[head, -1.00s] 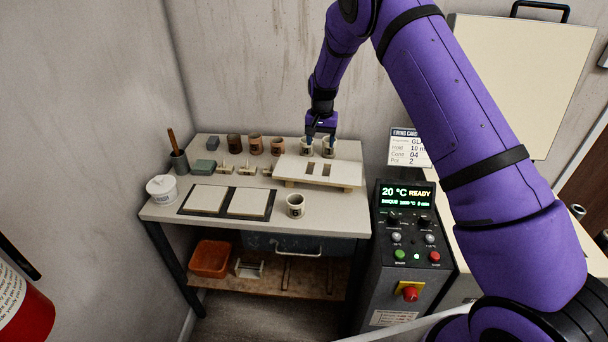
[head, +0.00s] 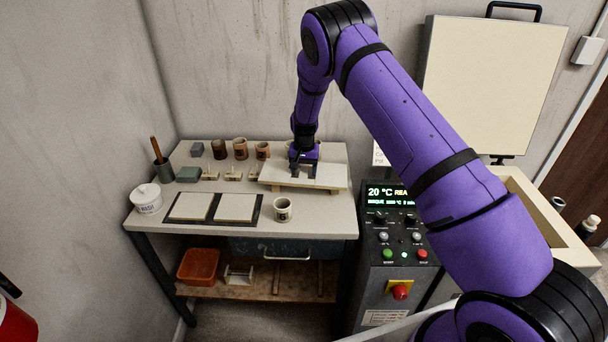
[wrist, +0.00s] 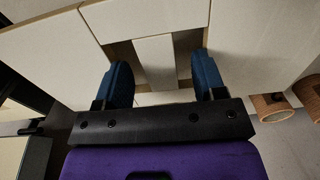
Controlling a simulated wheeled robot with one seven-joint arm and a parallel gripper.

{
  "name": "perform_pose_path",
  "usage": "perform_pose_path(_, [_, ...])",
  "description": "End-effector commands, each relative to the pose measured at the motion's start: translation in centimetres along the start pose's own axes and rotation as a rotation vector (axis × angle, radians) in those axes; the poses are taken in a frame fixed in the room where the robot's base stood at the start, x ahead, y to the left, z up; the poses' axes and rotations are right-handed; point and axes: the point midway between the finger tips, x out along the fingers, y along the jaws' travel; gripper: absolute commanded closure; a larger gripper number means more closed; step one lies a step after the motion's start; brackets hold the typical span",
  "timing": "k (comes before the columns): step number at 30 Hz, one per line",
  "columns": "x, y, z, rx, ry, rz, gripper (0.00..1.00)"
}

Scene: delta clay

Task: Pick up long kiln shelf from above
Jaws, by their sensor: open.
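The long kiln shelf (head: 331,178) is a pale flat board with two slots near its middle, raised a little above the right part of the worktable. My gripper (head: 302,172) points down at the shelf's middle, open. In the wrist view the shelf's bar (wrist: 154,62) between the two slots lies between the blue fingers (wrist: 162,72), with a finger over each slot. No contact with the bar shows. I cannot tell how deep the fingertips are in the slots. In the head view my gripper hides the slots.
A control box (head: 390,260) stands to the right. Cups (wrist: 271,107) show at right in the wrist view.

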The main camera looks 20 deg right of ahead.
Motion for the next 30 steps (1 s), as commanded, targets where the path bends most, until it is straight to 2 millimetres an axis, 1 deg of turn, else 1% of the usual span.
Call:
perform_pose_path(2, [0.31,-0.01,-0.03,0.000,0.001,-0.001,0.36])
perform_pose_path(7, [0.30,-0.01,-0.02,0.000,0.001,-0.001,0.36])
perform_pose_path(8, [0.31,-0.01,-0.02,0.000,0.001,-0.001,0.41])
perform_pose_path(9, [0.30,-0.01,-0.02,0.000,0.001,-0.001,0.50])
perform_pose_path(14, [0.30,-0.01,-0.01,0.000,0.001,-0.001,0.87])
perform_pose_path(15, [0.30,-0.01,-0.01,0.000,0.001,-0.001,0.96])
perform_pose_path(16, [0.30,-0.01,-0.01,0.000,0.001,-0.001,1.00])
perform_pose_path(26, [0.14,-0.05,-0.09,0.000,0.003,-0.002,1.00])
perform_pose_path(30, [-0.36,-0.07,-0.10,0.000,0.003,-0.002,1.00])
